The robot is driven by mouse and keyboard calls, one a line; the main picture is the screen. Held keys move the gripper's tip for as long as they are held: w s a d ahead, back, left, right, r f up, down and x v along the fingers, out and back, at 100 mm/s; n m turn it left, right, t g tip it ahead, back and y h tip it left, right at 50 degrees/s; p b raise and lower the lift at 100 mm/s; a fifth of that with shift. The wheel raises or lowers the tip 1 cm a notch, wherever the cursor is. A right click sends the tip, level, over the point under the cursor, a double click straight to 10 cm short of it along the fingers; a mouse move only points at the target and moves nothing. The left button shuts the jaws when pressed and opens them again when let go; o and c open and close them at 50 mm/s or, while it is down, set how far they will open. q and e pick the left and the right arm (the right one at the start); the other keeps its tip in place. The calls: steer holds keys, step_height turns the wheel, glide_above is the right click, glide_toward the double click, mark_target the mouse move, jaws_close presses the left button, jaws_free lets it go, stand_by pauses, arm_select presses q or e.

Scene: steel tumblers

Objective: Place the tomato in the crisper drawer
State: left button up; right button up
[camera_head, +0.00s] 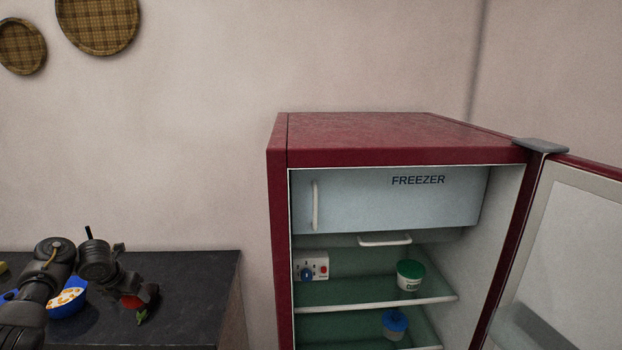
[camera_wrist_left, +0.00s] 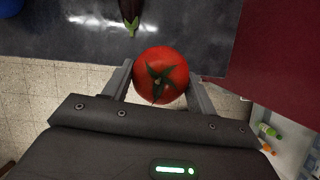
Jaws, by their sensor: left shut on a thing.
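The red tomato (camera_wrist_left: 160,72) with a green stem is between the fingers of my left gripper (camera_wrist_left: 158,88) in the left wrist view, and the gripper is shut on it. In the head view the left gripper (camera_head: 142,296) is over the dark counter at the lower left, and a bit of the tomato (camera_head: 132,302) shows, mostly hidden by the gripper. The red fridge (camera_head: 277,230) stands open to the right of the gripper. The crisper drawer is not visible in the head view. My right gripper is not in view.
A dark counter (camera_head: 190,300) holds a blue bowl (camera_head: 72,303) and an eggplant (camera_wrist_left: 130,12). The fridge door (camera_head: 580,240) is swung open to the right. A green-lidded tub (camera_head: 410,276) and a blue-lidded container (camera_head: 394,324) stand on glass shelves under the closed freezer compartment (camera_head: 385,200).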

arm_select(q)
steer(key=s+d+r+m+g+h, duration=0.15)
steer(key=s+d+r+m, duration=0.45)
steer(key=d, duration=0.7)
steer(key=s+d+r+m+g+h, duration=0.15)
steer(key=d+r+m, duration=0.4)
steer(key=d, duration=0.75)
steer(key=s+d+r+m+g+h, duration=0.1)
steer(key=s+d+r+m+g, duration=0.2)
steer(key=d+m, duration=0.8)
steer(key=s+d+f+m, duration=0.1)
steer(key=s+d+f, duration=0.2)
steer(key=s+d, duration=0.3)
steer(key=s+a+f+m+b, duration=0.1)
steer(key=s+a+f, duration=0.2)
steer(key=a, duration=0.3)
steer(key=s+a+f+m+g+b, duration=0.1)
steer(key=s+a+f, duration=0.2)
steer(key=a, duration=0.3)
steer(key=shift+s, duration=0.55)
